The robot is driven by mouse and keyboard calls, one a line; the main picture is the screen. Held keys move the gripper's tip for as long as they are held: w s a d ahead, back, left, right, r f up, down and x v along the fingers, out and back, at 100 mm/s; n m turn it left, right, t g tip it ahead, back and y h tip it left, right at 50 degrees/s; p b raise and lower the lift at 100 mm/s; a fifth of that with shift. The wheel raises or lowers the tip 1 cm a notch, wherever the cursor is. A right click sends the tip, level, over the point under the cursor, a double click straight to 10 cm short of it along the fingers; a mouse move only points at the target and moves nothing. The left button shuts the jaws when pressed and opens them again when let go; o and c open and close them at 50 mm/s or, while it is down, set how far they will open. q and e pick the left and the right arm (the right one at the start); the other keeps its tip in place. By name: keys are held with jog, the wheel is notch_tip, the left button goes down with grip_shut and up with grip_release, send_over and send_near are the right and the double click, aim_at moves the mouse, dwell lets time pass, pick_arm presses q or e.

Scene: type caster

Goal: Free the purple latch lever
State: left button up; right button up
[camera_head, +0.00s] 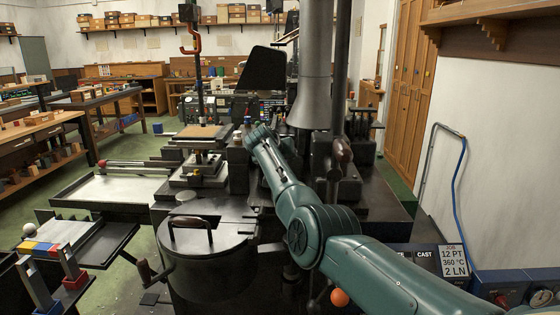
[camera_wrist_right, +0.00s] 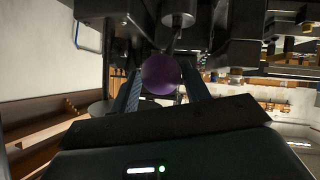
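The purple latch lever shows in the right wrist view as a round purple knob (camera_wrist_right: 161,74); the rest of the lever is hidden among dark machine parts. My right gripper (camera_wrist_right: 161,78) has one finger on each side of the knob. The fingers stand apart by about the knob's width, and I cannot tell whether they touch it. In the head view my green right arm (camera_head: 283,185) reaches from the lower right to the type caster (camera_head: 215,262). The purple knob and the right gripper's fingers cannot be made out there. My left gripper is not in view.
A lidded pot (camera_head: 208,240) stands left of my arm. A thick grey column (camera_head: 312,70) rises close beyond the arm. An orange hook (camera_head: 191,40) hangs above.

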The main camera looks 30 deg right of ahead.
jog(key=shift+o, duration=1.1)
jog(key=shift+f, duration=0.2)
jog(key=shift+a, duration=0.1)
jog(key=shift+s+a, duration=0.15)
jog(key=b+v, duration=0.2)
jog(key=v, duration=1.1)
jog(key=shift+b, duration=0.3)
